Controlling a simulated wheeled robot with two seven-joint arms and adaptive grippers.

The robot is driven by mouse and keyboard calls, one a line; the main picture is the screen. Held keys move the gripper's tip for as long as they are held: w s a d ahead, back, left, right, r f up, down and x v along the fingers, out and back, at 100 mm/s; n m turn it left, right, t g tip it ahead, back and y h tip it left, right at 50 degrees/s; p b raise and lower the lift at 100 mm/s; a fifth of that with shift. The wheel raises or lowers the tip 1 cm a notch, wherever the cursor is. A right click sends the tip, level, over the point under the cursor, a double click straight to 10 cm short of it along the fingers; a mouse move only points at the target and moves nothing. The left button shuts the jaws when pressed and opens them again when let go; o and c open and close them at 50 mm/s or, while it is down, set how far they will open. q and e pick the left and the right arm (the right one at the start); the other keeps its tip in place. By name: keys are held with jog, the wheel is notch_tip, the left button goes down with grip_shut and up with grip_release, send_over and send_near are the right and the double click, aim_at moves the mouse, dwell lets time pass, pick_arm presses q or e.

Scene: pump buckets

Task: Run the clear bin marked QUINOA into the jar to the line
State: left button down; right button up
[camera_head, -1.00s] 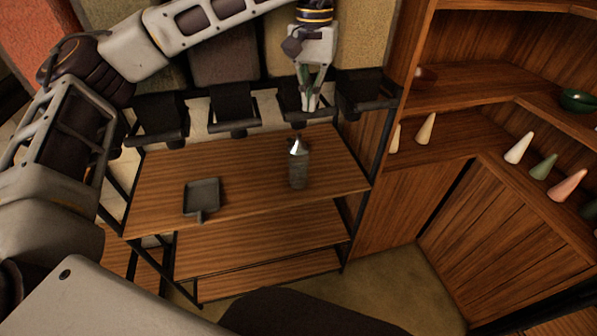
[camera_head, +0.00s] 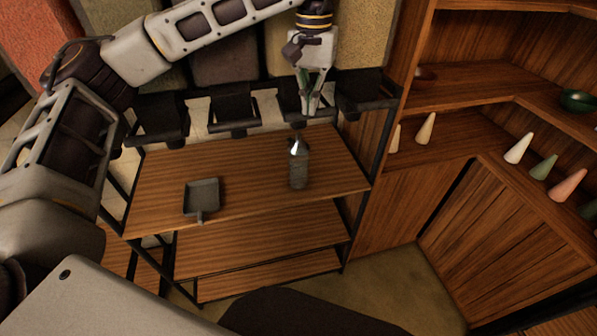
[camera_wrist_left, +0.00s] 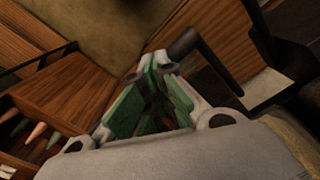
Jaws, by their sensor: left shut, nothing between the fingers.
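The jar (camera_head: 298,170) stands upright on the wooden shelf top, clear or greyish with a shiny top; no fill line can be made out. Tall bins of grain line the back, with a tan one (camera_head: 364,42) behind my left gripper. No QUINOA label is readable. Black dispenser spouts (camera_head: 233,108) hang below the bins. My left gripper (camera_head: 309,113) points down, shut and empty, in front of a spout above and behind the jar. In the left wrist view its green-padded fingers (camera_wrist_left: 155,65) come together beside a dark rod (camera_wrist_left: 188,43). My right gripper is out of view.
A dark scoop-like pan (camera_head: 202,197) lies on the shelf top (camera_head: 250,180), left of the jar. Wooden shelving on the right holds several coloured cones (camera_head: 519,148) and a green bowl (camera_head: 578,100). The shelf top between pan and jar is clear.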

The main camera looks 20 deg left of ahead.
pick_arm(q)
jog(key=shift+w+a+f, duration=0.1)
jog(key=shift+f, duration=1.9)
dwell(5.3)
